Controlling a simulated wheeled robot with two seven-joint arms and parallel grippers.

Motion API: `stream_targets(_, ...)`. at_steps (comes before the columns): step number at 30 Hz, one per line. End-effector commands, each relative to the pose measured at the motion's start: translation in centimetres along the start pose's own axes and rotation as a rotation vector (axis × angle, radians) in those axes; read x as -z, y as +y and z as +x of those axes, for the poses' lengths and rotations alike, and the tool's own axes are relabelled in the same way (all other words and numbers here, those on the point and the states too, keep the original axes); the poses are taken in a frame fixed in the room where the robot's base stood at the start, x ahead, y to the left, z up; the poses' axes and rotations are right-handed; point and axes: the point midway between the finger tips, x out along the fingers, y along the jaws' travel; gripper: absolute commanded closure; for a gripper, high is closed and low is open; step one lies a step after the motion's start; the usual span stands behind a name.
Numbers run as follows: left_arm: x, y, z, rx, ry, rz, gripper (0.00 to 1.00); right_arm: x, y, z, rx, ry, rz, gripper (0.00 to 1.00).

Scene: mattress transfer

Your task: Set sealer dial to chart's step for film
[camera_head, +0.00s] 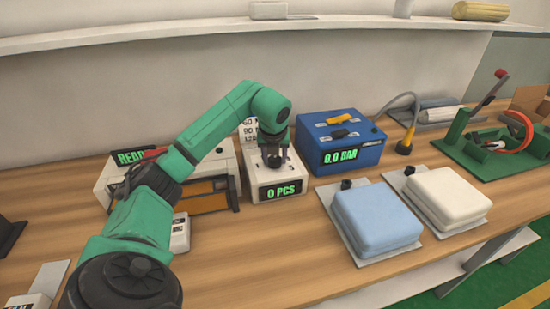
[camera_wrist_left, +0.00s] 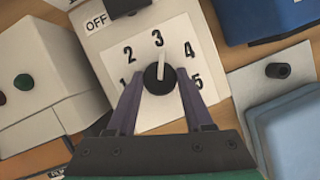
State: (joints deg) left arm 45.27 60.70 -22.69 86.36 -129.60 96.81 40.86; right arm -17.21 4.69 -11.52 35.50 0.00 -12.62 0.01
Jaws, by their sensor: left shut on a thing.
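A white box (camera_head: 272,186) with a green "0 PCS" display stands mid-table. In the left wrist view its white face (camera_wrist_left: 130,58) carries numbers 1 to 5 around a black dial (camera_wrist_left: 158,84). The dial's white pointer is at 3. My left gripper (camera_head: 273,157) reaches down over this box, its fingers on both sides of the dial, shut on it. A card with numbers (camera_head: 248,129), partly hidden by my arm, stands behind the box; I cannot read it fully.
A white machine (camera_head: 221,160) with a partly covered "READ" display stands left, behind my arm. A blue box (camera_head: 345,150) reading "0.0 BAR" is right. Blue (camera_head: 372,218) and cream (camera_head: 447,197) pads lie front right. A green fixture (camera_head: 482,150) is far right.

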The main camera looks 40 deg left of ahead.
Motion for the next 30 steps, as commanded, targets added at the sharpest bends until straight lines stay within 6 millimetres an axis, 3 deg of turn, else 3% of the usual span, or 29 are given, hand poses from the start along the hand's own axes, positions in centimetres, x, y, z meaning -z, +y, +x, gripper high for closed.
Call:
stream_targets(18, -0.21, 0.36, -0.1, 0.197, -0.003, 0.475, 1.0, -0.04, 0.03, 0.1, -0.001, 0.0, 0.001, 1.0)
stream_targets(30, -0.26, 0.43, -0.08, 0.268, -0.003, 0.646, 1.0, 0.05, -0.06, -0.3, 0.001, 0.001, 0.002, 1.0)
